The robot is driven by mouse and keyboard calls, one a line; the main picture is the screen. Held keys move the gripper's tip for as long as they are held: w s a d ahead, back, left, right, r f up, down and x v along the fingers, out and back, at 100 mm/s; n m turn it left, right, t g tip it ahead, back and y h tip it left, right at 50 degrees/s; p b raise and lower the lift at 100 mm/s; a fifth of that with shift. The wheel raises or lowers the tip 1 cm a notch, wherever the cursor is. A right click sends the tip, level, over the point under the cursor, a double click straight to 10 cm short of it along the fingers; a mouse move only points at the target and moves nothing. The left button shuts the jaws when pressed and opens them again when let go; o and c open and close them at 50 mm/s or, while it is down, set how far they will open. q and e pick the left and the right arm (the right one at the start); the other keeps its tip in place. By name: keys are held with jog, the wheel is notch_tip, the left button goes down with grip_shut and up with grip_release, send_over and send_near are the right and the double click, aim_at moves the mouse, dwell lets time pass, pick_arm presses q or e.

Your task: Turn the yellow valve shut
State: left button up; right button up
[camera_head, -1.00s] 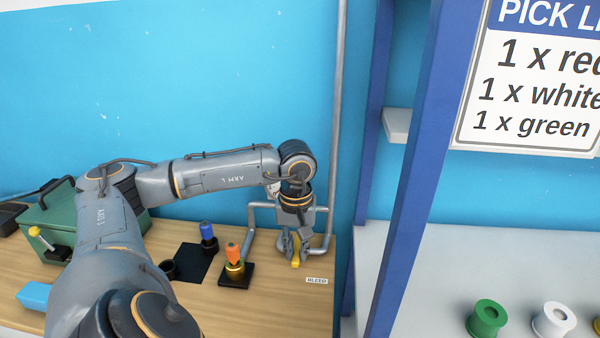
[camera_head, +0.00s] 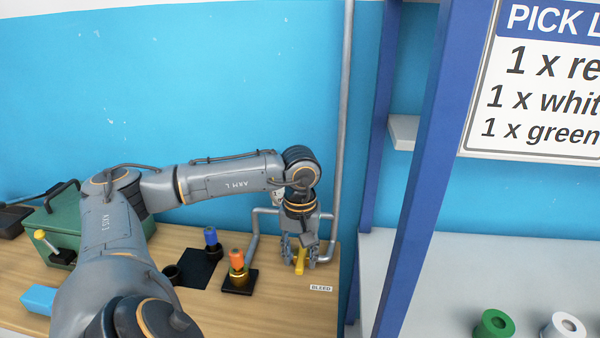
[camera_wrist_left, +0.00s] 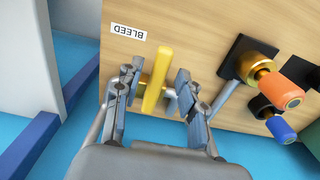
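The yellow valve handle (camera_head: 300,262) is a bar on the grey pipework at the back right of the wooden bench. In the left wrist view, the handle (camera_wrist_left: 156,80) runs roughly up and down the picture, beside the BLEED label (camera_wrist_left: 128,33). My left gripper (camera_head: 299,257) points down over it. Its fingers (camera_wrist_left: 155,92) stand on either side of the handle, with a visible gap on both sides. The gripper is open and holds nothing. My right gripper is out of view.
Left of the valve stand an orange-topped brass fitting (camera_head: 237,268) and a blue-topped plug (camera_head: 211,240). A green case (camera_head: 75,225) and a light blue block (camera_head: 38,299) lie further left. A blue post (camera_head: 408,190) stands right of the bench. Grey pipe (camera_head: 346,120) runs up the wall.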

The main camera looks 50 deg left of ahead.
aim_at(301, 259)
pick_arm(q)
notch_tip(301, 259, up, 12)
dwell(0.5)
dwell(0.5)
